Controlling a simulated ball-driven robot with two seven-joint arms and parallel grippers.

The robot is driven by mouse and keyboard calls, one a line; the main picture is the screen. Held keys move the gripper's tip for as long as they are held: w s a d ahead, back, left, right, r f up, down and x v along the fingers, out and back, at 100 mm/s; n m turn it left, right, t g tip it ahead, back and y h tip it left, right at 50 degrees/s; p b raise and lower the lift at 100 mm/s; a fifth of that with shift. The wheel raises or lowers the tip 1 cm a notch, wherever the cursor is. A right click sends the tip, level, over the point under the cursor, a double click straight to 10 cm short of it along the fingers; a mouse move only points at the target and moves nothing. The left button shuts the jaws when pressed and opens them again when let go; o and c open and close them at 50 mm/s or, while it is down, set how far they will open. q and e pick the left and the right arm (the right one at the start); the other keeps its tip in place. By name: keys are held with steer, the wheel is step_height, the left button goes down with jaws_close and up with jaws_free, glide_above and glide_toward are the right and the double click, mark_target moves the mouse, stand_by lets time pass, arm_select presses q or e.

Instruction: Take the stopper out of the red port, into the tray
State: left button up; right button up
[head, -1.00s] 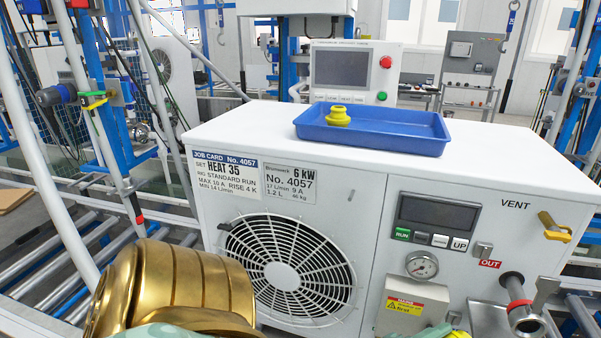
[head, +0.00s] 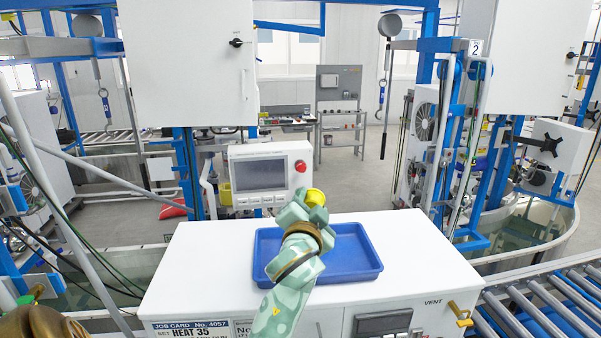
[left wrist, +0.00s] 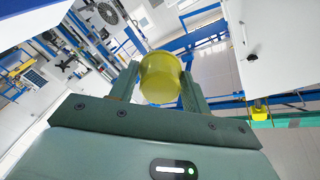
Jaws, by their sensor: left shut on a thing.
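My left gripper (head: 312,200) is shut on a yellow stopper (head: 316,197), which shows as a round yellow body between the fingers in the left wrist view (left wrist: 160,77). In the head view it appears raised over the back edge of the blue tray (head: 355,268). The tray lies on the white cabinet's top, and its visible floor is bare. My green forearm covers the tray's middle-left part, so I cannot tell whether another stopper lies there. The red port is out of view now. My right gripper is not in view.
The white cabinet top (head: 205,255) is clear around the tray. A control panel with a screen (head: 262,173) and a red button stands behind it. A yellow vent handle (head: 461,314) sits at the cabinet's front right. A roller conveyor (head: 545,300) runs along the right.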

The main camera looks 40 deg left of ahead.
arm_select(q)
steer(key=shift+w+a+r+n+g+y+p, duration=0.15)
steer(key=shift+a+n+y+p, duration=0.1)
steer(key=shift+a, duration=0.35)
steer(key=shift+a+f+n+g+y+p, duration=0.15)
steer(key=shift+a+y, duration=0.1)
steer(key=shift+a, duration=0.3)
steer(key=f+b, duration=0.1)
steer(key=f, duration=0.2)
steer(key=f+b, duration=0.2)
steer(key=f, duration=0.1)
steer(key=a+f+b, duration=0.1)
steer(key=f+b, duration=0.1)
steer(key=f, duration=0.2)
steer(key=shift+d+f+b, duration=0.1)
steer(key=shift+f+b, duration=0.8)
steer(key=shift+b, duration=0.2)
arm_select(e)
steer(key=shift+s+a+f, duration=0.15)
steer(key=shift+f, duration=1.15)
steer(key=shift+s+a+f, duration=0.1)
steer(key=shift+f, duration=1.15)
arm_select(q)
steer(key=o, duration=1.2)
steer(key=shift+c, duration=0.2)
steer(key=shift+r, duration=0.15)
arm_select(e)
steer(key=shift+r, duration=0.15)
